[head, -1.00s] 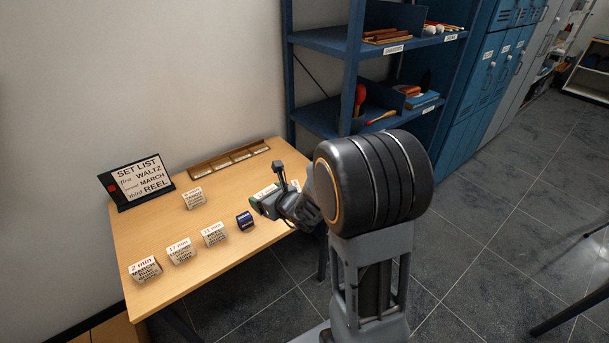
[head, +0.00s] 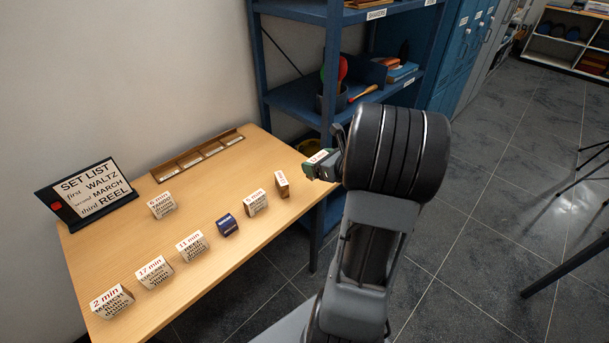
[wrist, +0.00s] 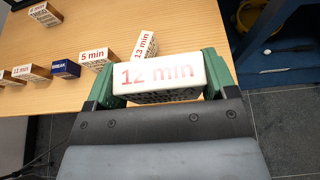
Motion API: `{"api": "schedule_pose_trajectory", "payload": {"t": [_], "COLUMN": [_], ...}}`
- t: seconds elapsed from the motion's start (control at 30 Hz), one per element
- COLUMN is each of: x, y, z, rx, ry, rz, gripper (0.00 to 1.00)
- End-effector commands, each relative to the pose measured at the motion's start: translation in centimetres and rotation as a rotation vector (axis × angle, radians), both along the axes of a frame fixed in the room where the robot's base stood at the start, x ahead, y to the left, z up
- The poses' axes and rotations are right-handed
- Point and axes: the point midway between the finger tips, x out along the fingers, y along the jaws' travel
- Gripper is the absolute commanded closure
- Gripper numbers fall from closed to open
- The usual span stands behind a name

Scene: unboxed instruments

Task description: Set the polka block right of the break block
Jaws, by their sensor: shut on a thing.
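The blue block, whose label looks like "BREAK" (head: 227,225), stands in the front row on the table; it also shows in the wrist view (wrist: 66,68). A white block marked "5 min" (head: 256,202) stands to its right, with a small gap. My gripper (head: 319,166) is shut on a white block marked "12 min" (wrist: 158,73), held between green fingers past the table's right end. Its title face is mostly hidden, so I cannot tell whether it is the polka block. I cannot read "POLKA" on any block.
Blocks marked "11 min" (head: 192,246), "17 min" (head: 154,272) and "2 min" (head: 111,301) continue the row leftward. A "13 min" block (head: 282,184) stands at the right and a "6 min" block (head: 161,205) behind. A set list sign (head: 90,194), slotted wooden rack (head: 198,155) and blue shelf (head: 290,95) stand around.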

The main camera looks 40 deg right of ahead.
Motion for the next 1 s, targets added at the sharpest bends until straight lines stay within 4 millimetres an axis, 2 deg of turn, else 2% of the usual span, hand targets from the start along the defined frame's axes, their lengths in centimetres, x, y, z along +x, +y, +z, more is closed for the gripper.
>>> {"api": "schedule_pose_trajectory", "payload": {"t": [0.33, 0.5, 0.7, 0.87, 1.0], "x": [7.6, 10.0, 11.5, 12.0, 12.4], "y": [-2.6, -3.3, -3.8, -4.0, -4.1], "z": [-3.8, -6.8, -8.6, -9.1, -10.7], "rx": [0.001, 0.003, 0.000, -0.001, 0.002], "ry": [0.002, 0.002, 0.000, 0.000, 0.003], "rz": [-0.001, -0.003, -0.003, -0.004, -0.003], "gripper": [0.46, 0.46, 0.46, 0.46, 0.46]}}
